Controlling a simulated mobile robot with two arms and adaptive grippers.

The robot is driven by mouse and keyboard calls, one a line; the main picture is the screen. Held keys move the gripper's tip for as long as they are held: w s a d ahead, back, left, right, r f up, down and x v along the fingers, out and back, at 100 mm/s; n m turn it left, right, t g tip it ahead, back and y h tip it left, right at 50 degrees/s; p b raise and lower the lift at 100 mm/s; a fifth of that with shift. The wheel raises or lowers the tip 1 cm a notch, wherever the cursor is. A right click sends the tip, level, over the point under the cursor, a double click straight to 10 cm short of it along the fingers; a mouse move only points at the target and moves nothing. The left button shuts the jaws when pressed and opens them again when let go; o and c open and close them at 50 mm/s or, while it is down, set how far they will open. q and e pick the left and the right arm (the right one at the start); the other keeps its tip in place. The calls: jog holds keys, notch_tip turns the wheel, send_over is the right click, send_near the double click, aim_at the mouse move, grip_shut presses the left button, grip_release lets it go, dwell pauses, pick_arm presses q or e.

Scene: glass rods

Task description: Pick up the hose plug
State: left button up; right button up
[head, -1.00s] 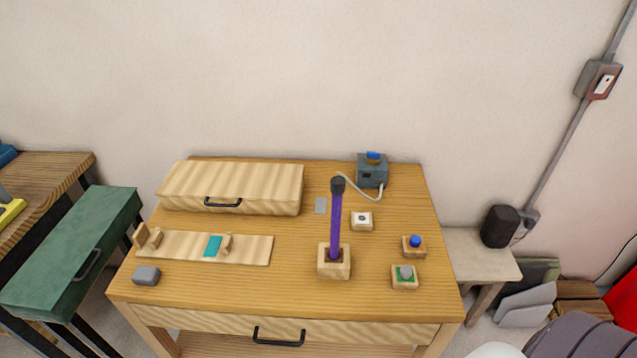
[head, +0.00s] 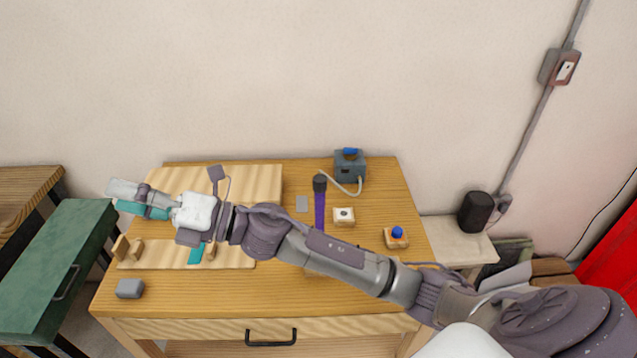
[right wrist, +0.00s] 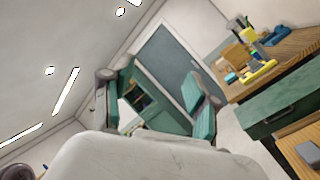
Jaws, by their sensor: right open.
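A dark cap (head: 320,183) sits on top of an upright purple rod (head: 320,207). A pale hose (head: 347,191) runs from a grey-blue box (head: 350,167) and its far end meets or passes behind this cap. The cap may be the hose plug; I cannot tell for sure. My right gripper (head: 130,198) is open and empty, far left of the cap, over the table's left side. Its two teal-padded fingers also show apart in the right wrist view (right wrist: 158,92). My right arm hides the rod's wooden base. My left gripper is not in view.
A wooden case (head: 262,181) lies behind my right forearm. A wooden strip (head: 232,258) and a grey block (head: 130,288) lie at the table's left. A white-topped block (head: 344,221) and a blue-button block (head: 396,242) stand right of the rod.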

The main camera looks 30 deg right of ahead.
jog(key=s+a+r+n+g, duration=0.2)
jog(key=s+a+n+g, duration=0.1)
jog(key=n+g, duration=0.5)
jog(key=n+g+h, duration=0.3)
jog(key=n+h, duration=1.1)
jog(key=h, duration=0.7)
send_near(320, 178)
notch_tip(320, 178, down, 6)
jog(key=shift+s+d+r, duration=0.1)
jog(key=shift+s+d, duration=0.1)
jog(key=shift+f, duration=0.25)
jog(key=f, duration=0.1)
jog(key=f+p, duration=0.1)
jog(key=f, duration=0.1)
jog(key=d+f+p, duration=0.1)
jog(key=shift+w+f, duration=0.15)
jog(key=shift+w, duration=0.25)
jog(key=shift+f, duration=0.25)
grip_shut()
